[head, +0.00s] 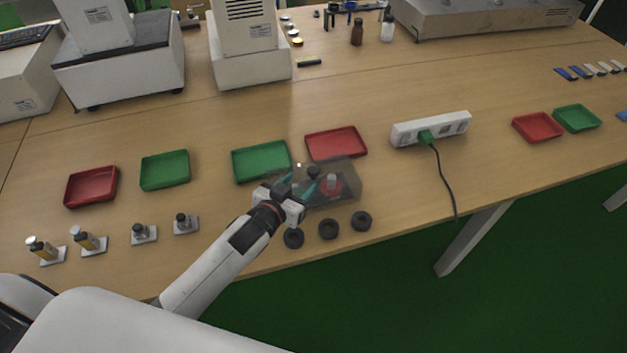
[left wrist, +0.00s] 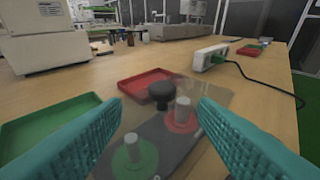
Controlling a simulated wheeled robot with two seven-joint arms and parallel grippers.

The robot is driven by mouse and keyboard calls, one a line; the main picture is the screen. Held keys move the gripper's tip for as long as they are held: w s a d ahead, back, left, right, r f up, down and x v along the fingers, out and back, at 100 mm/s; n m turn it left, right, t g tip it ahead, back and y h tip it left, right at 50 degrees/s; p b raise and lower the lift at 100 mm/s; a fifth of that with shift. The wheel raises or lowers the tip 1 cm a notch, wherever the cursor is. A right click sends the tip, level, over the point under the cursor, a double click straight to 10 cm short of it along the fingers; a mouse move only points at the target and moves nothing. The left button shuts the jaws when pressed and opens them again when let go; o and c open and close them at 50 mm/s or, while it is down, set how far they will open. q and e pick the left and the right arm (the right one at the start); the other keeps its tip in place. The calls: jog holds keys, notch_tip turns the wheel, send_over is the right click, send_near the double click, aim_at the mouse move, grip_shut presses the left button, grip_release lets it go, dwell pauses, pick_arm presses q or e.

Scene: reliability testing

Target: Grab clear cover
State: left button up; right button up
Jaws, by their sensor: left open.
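The clear cover (head: 350,184) is a see-through box with a black knob on top, near the table's front edge. It also shows in the left wrist view (left wrist: 161,90), where the knob is plainest. Through it I see a grey base with a red disc and post (left wrist: 182,117) and a green disc and post (left wrist: 135,158). My left gripper (head: 298,186) is open. Its teal fingers point at the cover, one on each side of the knob in the left wrist view, with the knob beyond the tips. My right gripper is not in view.
A green tray (head: 261,161) and a red tray (head: 336,143) lie just behind the cover. Three black rings (head: 328,229) lie in front. A white power strip (head: 431,129) with a black cable is to the right. Small parts on plates stand to the left.

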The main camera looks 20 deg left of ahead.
aim_at(311, 173)
pick_arm(q)
jog(key=shift+x, duration=1.1)
jog(key=shift+w+d, duration=0.15)
jog(key=shift+w, duration=0.45)
jog(key=p+x, duration=0.1)
jog(key=x, duration=0.3)
jog(key=shift+w+d, duration=0.15)
jog(key=shift+c, duration=0.2)
